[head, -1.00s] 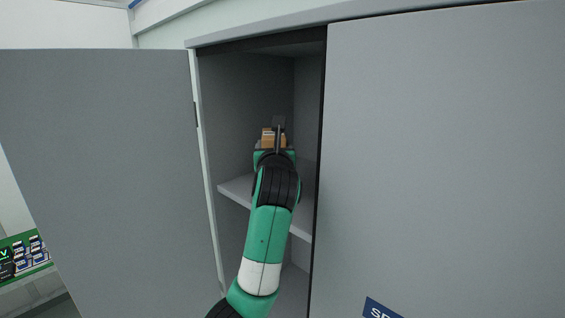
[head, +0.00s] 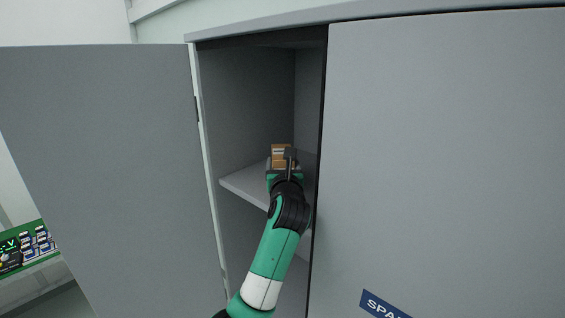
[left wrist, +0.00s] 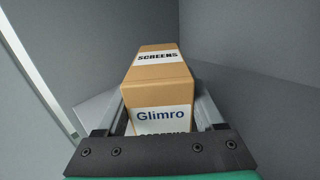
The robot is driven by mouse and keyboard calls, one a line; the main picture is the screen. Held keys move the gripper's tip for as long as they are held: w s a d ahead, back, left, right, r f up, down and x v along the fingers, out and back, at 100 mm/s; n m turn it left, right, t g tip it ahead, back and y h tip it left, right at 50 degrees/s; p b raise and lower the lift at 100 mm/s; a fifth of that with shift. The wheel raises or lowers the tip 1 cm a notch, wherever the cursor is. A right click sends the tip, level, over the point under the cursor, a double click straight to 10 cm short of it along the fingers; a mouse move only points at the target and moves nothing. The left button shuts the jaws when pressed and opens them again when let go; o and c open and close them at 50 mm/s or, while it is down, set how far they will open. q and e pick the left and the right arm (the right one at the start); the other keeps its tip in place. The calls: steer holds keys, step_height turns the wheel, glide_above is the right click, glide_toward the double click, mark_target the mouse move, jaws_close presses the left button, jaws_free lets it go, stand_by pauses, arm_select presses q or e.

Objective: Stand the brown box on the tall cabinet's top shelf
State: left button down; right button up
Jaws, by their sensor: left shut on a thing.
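The brown box (head: 279,152) is held inside the tall cabinet, over or on its shelf (head: 245,184). In the left wrist view the box (left wrist: 158,80) is upright, with a white "SCREENS" label on top and a "Glimro" label on the near face. My left gripper (head: 283,160) is shut on it, with a finger along each side. The arm reaches in through the open left door side. Whether the box's base touches the shelf is hidden by the gripper. My right gripper is not in view.
The cabinet's left door (head: 105,170) stands open. The right door (head: 440,150) is shut, close to the arm's right side. The shelf is bare left of the box. Several small items sit on a green surface (head: 30,258) at the far left.

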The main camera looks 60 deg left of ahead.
arm_select(q)
jaws_free()
steer(key=shift+f, duration=0.1)
steer(key=shift+s+d, duration=0.1)
steer(key=shift+d, duration=0.25)
steer(key=b+v, duration=0.2)
steer(key=v, duration=0.9)
steer(key=shift+s+d, duration=0.1)
